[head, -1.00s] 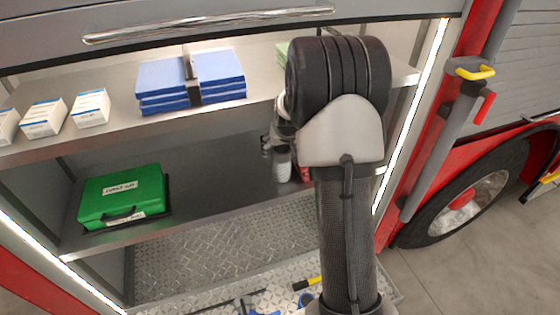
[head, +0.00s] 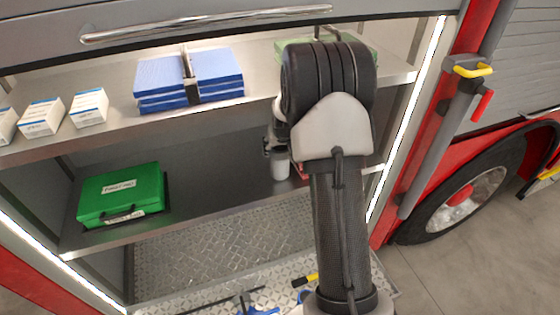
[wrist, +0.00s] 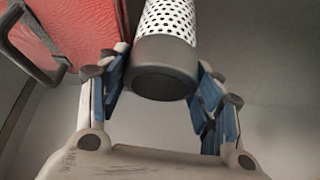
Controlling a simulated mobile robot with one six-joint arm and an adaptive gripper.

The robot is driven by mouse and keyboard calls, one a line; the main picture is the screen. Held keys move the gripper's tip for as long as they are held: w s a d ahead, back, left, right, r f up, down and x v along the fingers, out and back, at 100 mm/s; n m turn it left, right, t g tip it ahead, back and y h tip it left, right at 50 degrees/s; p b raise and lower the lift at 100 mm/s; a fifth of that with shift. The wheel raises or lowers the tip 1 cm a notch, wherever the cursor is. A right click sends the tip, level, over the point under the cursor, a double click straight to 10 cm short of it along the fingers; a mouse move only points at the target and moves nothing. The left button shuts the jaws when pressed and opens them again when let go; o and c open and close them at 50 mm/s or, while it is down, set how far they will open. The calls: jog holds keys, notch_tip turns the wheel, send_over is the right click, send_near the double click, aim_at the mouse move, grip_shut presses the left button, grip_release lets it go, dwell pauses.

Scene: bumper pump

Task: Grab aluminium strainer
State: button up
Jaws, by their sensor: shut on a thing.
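The aluminium strainer (wrist: 168,22) is a light, perforated cylinder with a dark grey end cap (wrist: 166,65). In the wrist view it stands between the blue-padded fingers of my gripper (wrist: 165,82), which is shut on it around the dark cap. In the head view a pale cylinder (head: 279,164), which looks like the strainer, shows on the middle shelf to the left of my arm. My arm hides most of my gripper there. I cannot tell whether the strainer touches the shelf.
A red case (wrist: 70,32) with a dark handle lies close left of my gripper. On the middle shelf (head: 225,200) a green first aid box (head: 120,192) sits at left. Blue packs (head: 190,78) and white boxes (head: 88,108) are on the upper shelf.

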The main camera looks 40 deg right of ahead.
grip_shut()
dwell(0.4)
dwell(0.4)
jog(key=shift+r+b, duration=0.1)
jog(key=shift+b, duration=0.25)
